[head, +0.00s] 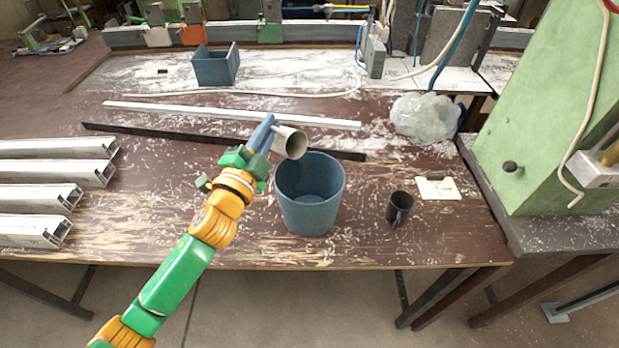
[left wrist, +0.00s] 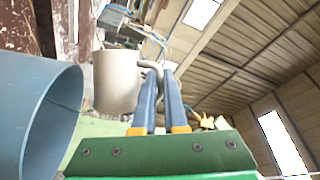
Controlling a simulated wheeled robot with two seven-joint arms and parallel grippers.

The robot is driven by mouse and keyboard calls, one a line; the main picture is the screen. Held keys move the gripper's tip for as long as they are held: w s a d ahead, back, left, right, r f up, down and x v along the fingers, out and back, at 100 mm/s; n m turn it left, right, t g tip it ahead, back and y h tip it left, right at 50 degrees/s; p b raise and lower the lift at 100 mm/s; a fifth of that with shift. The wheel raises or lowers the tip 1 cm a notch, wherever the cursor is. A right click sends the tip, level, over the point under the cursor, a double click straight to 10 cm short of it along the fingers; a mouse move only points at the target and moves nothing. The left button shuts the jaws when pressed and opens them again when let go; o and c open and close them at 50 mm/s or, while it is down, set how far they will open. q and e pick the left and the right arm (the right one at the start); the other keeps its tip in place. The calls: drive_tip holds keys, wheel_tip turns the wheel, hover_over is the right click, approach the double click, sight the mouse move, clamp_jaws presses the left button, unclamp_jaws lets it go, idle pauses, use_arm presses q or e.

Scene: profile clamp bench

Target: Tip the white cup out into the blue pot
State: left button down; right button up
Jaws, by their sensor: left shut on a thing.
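The white cup (head: 291,142) is in my left gripper (head: 268,124), which is shut on its handle. In the head view the cup is tilted, its mouth facing down and right, over the back left rim of the blue pot (head: 312,205). The pot stands upright on the bench, and I see nothing in the part of its inside that shows. In the left wrist view the cup (left wrist: 118,82) is beside the pot (left wrist: 40,110), with the blue fingers (left wrist: 160,88) on the handle. Whether anything is inside the cup is hidden. My right gripper is not in view.
A dark mug (head: 399,207) stands right of the pot, near a paper note (head: 437,188). Aluminium profiles (head: 50,175) lie at left. A blue bin (head: 216,66), a white bar (head: 230,114) and a clear plastic bag (head: 424,118) lie farther back. The bench front is mostly clear.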

sight(283, 139)
use_arm(q)
drive_tip(key=shift+s+d+f, duration=0.15)
drive_tip(key=shift+s+d, duration=0.05)
drive_tip(key=shift+d, duration=0.05)
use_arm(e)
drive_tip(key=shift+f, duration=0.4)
use_arm(q)
drive_tip(key=shift+s+d+f+m+b, duration=0.3)
drive_tip(key=shift+s+d+m+b, duration=0.2)
drive_tip(key=shift+m+b, duration=0.35)
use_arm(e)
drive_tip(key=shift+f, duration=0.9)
use_arm(q)
drive_tip(key=shift+s+d+r+m+t+h+b, duration=0.35)
drive_tip(key=shift+m+t+h+b, duration=0.2)
drive_tip(key=shift+m+b, duration=0.25)
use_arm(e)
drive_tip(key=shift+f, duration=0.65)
use_arm(q)
drive_tip(key=shift+s+d+r+m+h, duration=0.1)
drive_tip(key=shift+s+d+m+h, duration=0.15)
drive_tip(key=shift+m, duration=0.3)
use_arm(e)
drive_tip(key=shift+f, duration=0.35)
use_arm(q)
drive_tip(key=shift+s+d+b, duration=0.1)
drive_tip(key=shift+b, duration=0.35)
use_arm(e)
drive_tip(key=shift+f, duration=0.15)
